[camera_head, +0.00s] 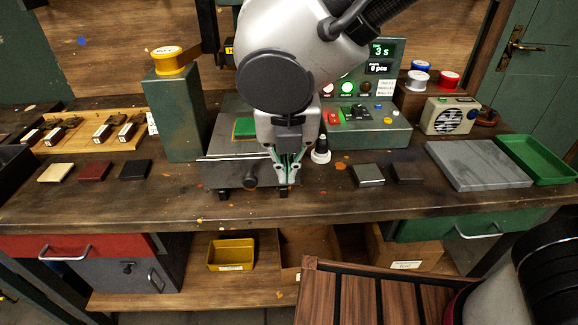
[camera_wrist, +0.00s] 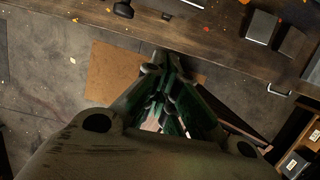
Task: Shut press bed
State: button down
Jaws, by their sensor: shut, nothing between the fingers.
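The press bed (camera_head: 228,170) is a grey metal drawer-like slab with a dark round knob (camera_head: 250,182) on its front. It sticks out toward the front of the bench under the press. A green and yellow piece (camera_head: 245,127) lies on it. My gripper (camera_head: 286,178) is shut and empty, pointing down in front of the bed's right part, to the right of the knob. I cannot tell whether it touches the bed. In the wrist view my closed fingers (camera_wrist: 165,75) hang over the floor past the bench edge, and the dark knob (camera_wrist: 123,9) shows at the top.
The control box (camera_head: 365,125) with lit buttons stands right of the press. A small black and white bottle (camera_head: 320,152) is close to my gripper's right. Leather pieces (camera_head: 95,171) lie at left, a grey slab (camera_head: 478,165) and green tray (camera_head: 537,159) at right.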

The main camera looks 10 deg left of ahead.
jog(key=x, duration=0.3)
jog(key=w+x, duration=0.1)
jog(key=x, duration=0.2)
jog(key=w+x, duration=0.1)
jog(key=x, duration=0.2)
jog(key=shift+w+a, duration=0.15)
jog(key=shift+a, duration=0.15)
jog(key=shift+w+a, duration=0.2)
jog(key=shift+w, duration=0.55)
jog(key=shift+w, duration=0.15)
jog(key=w+a, duration=0.1)
jog(key=w, duration=0.5)
jog(key=w+a, duration=0.2)
jog(key=w, duration=0.4)
jog(key=w+a, duration=0.1)
jog(key=w, duration=0.5)
jog(key=shift+a, duration=0.2)
jog(key=shift+w+a+r, duration=0.1)
jog(key=shift+w+a, duration=0.05)
jog(key=shift+w, duration=0.55)
